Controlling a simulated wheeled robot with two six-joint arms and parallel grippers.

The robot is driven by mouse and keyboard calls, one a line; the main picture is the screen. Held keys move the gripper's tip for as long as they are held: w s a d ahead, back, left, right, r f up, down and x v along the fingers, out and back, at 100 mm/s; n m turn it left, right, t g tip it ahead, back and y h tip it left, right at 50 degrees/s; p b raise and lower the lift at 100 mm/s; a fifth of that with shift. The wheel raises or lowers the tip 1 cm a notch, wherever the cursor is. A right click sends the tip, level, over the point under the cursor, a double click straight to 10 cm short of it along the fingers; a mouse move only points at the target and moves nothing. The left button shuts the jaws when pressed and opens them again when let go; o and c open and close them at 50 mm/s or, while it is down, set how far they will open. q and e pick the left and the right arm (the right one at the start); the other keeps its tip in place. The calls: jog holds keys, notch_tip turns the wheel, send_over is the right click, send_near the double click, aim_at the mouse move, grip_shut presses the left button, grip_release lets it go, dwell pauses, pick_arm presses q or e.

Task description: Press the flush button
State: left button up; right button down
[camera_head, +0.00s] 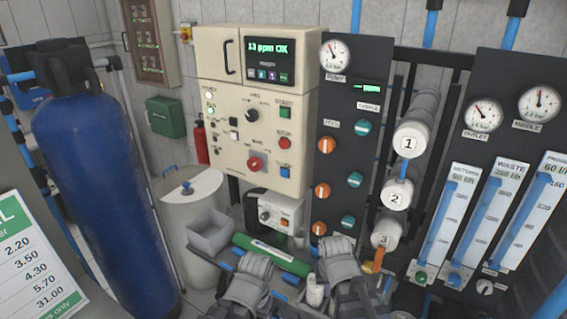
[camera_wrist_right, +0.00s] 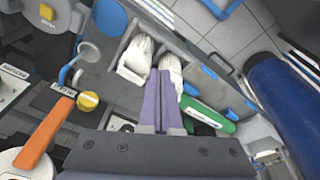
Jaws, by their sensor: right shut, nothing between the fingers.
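A cream control cabinet (camera_head: 212,130) stands at the centre of the head view. A blue button (camera_head: 285,172) sits low on its right side, below a red button (camera_head: 284,143) and a green one (camera_head: 285,112); its small label is hard to read. My right gripper (camera_head: 335,243) is low in front of the rack, below and right of the cabinet, apart from the buttons. In the right wrist view its purple fingers (camera_wrist_right: 159,76) are together and empty. My left gripper (camera_head: 257,260) is lower left of it, seen from behind, its fingers unclear.
A green tube (camera_head: 272,254) and a grey open box (camera_head: 210,233) lie below the cabinet. A valve panel (camera_head: 343,145) and white filter housings (camera_head: 410,140) stand to the right. A blue tank (camera_head: 95,190) stands at left.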

aim_at(284, 173)
jog(key=w+a+r+m+t, duration=0.2)
jog(key=w+r+t, duration=0.2)
jog(key=w, duration=0.3)
jog(key=w+a+r+m+t, duration=0.1)
jog(key=w+r+m+t, duration=0.15)
jog(key=w, duration=0.45)
jog(key=w+a+r+t+y, duration=0.2)
jog(key=w+a+r+t, duration=0.1)
jog(key=a+r, duration=0.3)
jog(key=w+a+r+t+y, duration=0.2)
jog(key=w+a+r+t, duration=0.1)
jog(key=a+r, duration=0.3)
jog(key=a+t, duration=0.1)
jog(key=a, duration=0.1)
jog(key=shift+w+a+r, duration=0.15)
jog(key=shift+a+r, duration=0.2)
jog(key=shift+a, duration=0.05)
jog(key=w+d, duration=0.5)
jog(key=w, duration=0.2)
jog(key=shift+w, duration=0.2)
dwell(0.3)
jog(key=shift+w+d, duration=0.2)
jog(key=shift+w, duration=0.15)
